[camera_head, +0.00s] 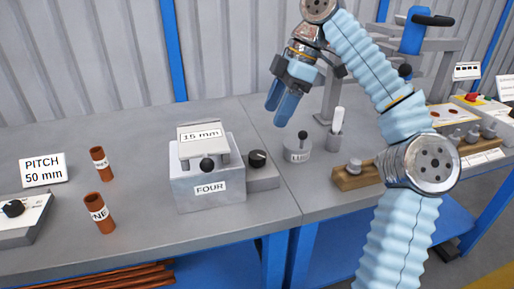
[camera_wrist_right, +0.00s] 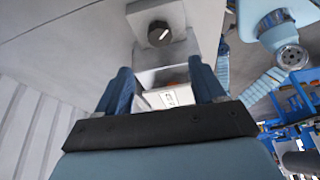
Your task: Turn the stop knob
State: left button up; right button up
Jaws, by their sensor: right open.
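A black round knob (camera_head: 258,158) sits on a small grey block (camera_head: 262,178) at the right side of the grey box labelled FOUR (camera_head: 210,188). In the right wrist view a black knob with a pale line (camera_wrist_right: 159,33) shows on a grey block, beyond my fingers. No label in view reads stop. My right gripper (camera_head: 279,110) hangs above and behind the block, pointing down, apart from the knob. In the right wrist view its blue fingers (camera_wrist_right: 162,88) are spread, with nothing held between them. My left gripper is not in view.
A round grey pot with a black ball handle (camera_head: 298,152) stands right of the knob. A wooden block (camera_head: 352,180) with metal parts is further right. Two brown tubes (camera_head: 100,165) and a knobbed box (camera_head: 22,220) stand left. The front centre bench is clear.

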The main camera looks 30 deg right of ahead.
aim_at(256, 155)
jog(key=x, duration=1.1)
jog(key=shift+a+f, duration=0.1)
jog(key=shift+f, duration=0.05)
